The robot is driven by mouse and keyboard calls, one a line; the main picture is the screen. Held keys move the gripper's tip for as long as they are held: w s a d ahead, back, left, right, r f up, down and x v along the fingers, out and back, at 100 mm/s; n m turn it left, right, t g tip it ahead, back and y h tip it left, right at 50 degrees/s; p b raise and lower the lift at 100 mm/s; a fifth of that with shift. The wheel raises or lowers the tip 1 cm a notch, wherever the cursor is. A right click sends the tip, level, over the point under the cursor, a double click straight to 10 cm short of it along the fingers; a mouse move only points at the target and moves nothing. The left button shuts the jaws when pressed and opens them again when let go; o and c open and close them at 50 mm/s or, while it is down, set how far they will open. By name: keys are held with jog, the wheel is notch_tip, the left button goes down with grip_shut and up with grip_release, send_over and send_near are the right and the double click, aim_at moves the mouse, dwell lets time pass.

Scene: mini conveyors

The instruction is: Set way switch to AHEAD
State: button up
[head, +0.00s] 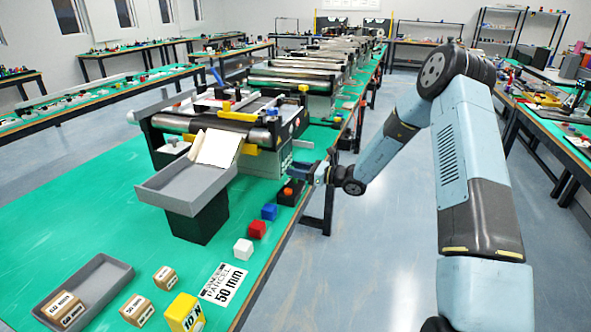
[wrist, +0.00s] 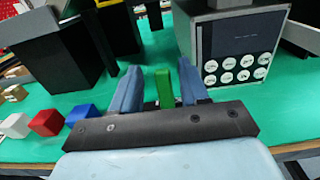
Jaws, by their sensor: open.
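My gripper (head: 308,172) is open, beside the front conveyor unit at the table's right edge. In the wrist view its two blue fingers (wrist: 161,92) stand apart, with an upright green bar (wrist: 163,82) seen between them; I cannot tell whether they touch it. A grey control panel (wrist: 236,55) with several round white marks stands beyond the right finger. No AHEAD label is readable, and I cannot tell which part is the way switch.
A blue cube (head: 269,212), a red cube (head: 257,230) and a white cube (head: 243,249) stand in a row near the table edge. A grey chute tray (head: 160,192) juts from the conveyor (head: 205,124). Parcels and a grey tray (head: 113,267) lie in front.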

jog(key=shift+x, duration=0.75)
